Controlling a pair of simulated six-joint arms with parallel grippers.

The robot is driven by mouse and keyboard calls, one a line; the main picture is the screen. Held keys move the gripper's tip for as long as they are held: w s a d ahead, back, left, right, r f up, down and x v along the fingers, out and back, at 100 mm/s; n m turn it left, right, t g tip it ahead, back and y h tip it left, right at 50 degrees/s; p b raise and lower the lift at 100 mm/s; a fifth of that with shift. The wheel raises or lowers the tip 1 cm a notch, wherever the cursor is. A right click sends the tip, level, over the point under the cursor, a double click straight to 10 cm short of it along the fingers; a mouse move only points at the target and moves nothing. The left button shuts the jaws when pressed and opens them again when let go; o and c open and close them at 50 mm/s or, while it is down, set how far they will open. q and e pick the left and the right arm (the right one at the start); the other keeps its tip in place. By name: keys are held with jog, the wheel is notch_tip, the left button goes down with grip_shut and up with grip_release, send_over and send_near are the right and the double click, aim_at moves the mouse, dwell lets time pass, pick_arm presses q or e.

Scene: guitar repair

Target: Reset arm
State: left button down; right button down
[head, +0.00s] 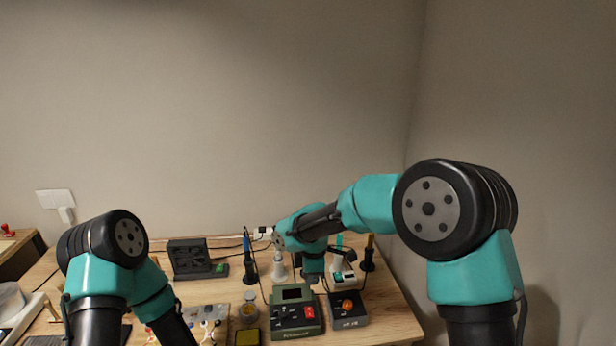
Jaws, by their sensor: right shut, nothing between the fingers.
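My right arm reaches across from the right, over the back of the workbench (395,318). Its wrist bends down, and my right gripper (313,279) is small and dark at its end, above the bench tools. It looks shut, with nothing seen in it. My left arm shows at the lower left, bent downward. Its gripper is outside the picture.
A green station with a red switch (296,312) and a dark unit with an orange knob (348,309) stand at the front. A black fan-like box (187,258) stands at the back left. Soldering-type tools in stands (249,265) crowd the middle. The right bench edge is clear.

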jog(key=s+d+f+m+y, duration=0.1)
jog(key=s+d+f+m, duration=0.2)
jog(key=f, duration=0.2)
jog(key=s+d+f+m+y, duration=0.1)
jog(key=s+d+f+m, duration=0.2)
jog(key=f, duration=0.3)
jog(key=s+d+f+m+y, duration=0.1)
jog(key=s+d+f+m, duration=0.1)
jog(key=f, duration=0.3)
jog(key=shift+s+d+f+m+g, duration=0.3)
jog(key=shift+s+d+f+m, duration=0.1)
jog(key=shift+d, duration=0.2)
jog(key=s+d+f+m+t, duration=0.1)
jog(key=s+d+f+m, duration=1)
jog(key=s, duration=0.4)
jog(key=shift+s+d+m+t, duration=0.25)
jog(key=shift+d+m+t, duration=0.05)
jog(key=shift+d+m, duration=0.25)
jog(key=shift+f, duration=0.1)
